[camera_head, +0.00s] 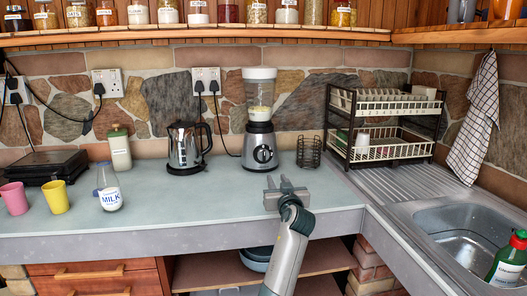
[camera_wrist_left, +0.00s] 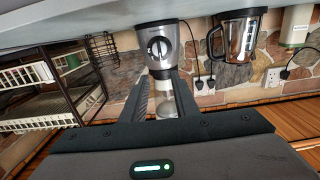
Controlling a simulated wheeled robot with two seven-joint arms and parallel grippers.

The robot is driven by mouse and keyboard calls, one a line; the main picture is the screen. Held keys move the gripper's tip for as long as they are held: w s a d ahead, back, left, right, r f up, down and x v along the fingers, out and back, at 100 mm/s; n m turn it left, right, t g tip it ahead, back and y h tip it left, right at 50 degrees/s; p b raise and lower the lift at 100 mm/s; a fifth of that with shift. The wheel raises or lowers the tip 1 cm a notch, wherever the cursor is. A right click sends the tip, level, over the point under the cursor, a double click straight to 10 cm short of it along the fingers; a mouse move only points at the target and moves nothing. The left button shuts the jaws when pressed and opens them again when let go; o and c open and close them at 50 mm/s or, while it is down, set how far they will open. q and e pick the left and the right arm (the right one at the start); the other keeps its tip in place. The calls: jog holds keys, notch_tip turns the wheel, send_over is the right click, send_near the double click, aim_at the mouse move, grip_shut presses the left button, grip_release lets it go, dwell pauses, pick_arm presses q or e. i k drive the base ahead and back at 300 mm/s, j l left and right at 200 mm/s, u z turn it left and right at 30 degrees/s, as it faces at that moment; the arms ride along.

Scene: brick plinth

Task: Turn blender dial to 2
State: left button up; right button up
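The blender (camera_head: 259,125) stands at the back of the counter, with a silver base, a clear jug and a white lid. Its dial (camera_head: 263,154) is a round dark knob with a light pointer on the front of the base; the dial markings are too small to read. My left gripper (camera_head: 284,184) is open and empty over the counter's front part, before the blender and apart from it. The left wrist view is upside down; there the dial (camera_wrist_left: 157,48) shows just beyond the two spread fingertips (camera_wrist_left: 162,75). My right gripper is not in view.
A kettle (camera_head: 186,149) stands left of the blender and a wire holder (camera_head: 309,152) right of it. A dish rack (camera_head: 385,125) and sink (camera_head: 470,230) are at right. A milk bottle (camera_head: 109,188) and cups stand at left. The counter before the blender is clear.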

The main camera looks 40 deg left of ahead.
aim_at(264, 155)
jog(key=i+j, duration=0.15)
jog(key=j, duration=0.2)
jog(key=i+j, duration=0.15)
jog(key=j, duration=0.25)
jog(key=i+j, duration=0.15)
jog(key=j, duration=0.2)
